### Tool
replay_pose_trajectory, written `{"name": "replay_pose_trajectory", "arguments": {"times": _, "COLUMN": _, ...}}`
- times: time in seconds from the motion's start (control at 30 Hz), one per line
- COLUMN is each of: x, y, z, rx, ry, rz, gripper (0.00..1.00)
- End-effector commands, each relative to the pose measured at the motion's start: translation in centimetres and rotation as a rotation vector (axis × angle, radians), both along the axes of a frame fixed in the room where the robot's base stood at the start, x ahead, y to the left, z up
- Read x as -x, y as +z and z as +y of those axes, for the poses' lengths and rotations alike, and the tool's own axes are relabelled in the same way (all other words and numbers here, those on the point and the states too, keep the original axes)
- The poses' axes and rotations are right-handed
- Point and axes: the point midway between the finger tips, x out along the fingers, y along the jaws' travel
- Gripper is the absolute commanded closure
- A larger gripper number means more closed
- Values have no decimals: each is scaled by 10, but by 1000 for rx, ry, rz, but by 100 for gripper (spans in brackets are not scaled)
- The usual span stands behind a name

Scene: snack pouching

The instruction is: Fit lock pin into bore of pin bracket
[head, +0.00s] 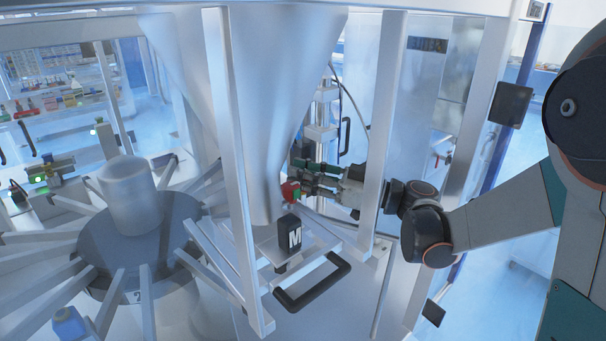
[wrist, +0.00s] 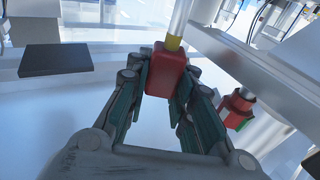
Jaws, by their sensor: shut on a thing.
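The lock pin (wrist: 168,72) has a red block-shaped grip, a yellow band and a pale metal shaft that runs up out of the wrist view. My gripper (wrist: 166,90) is shut on the red grip, with a green-padded finger on each side. In the head view my gripper (head: 297,177) is beside the lower part of the big metal funnel. A small red part (head: 290,192) shows at its tips there; I cannot tell if it is the pin. I cannot make out the pin bracket or its bore for sure in either view.
A second red part with a green side (wrist: 238,108) is right of my gripper in the wrist view. The metal funnel (head: 270,90) and upright frame posts (head: 380,130) stand close around my arm.

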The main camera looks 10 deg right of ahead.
Motion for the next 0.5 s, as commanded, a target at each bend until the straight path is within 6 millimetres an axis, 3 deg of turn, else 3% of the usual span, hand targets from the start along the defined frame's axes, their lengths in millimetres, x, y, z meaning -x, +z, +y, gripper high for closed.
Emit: {"name": "replay_pose_trajectory", "arguments": {"times": 0.5, "x": 0, "y": -13, "z": 0, "rx": 0, "ry": 0, "rz": 0, "gripper": 100}}
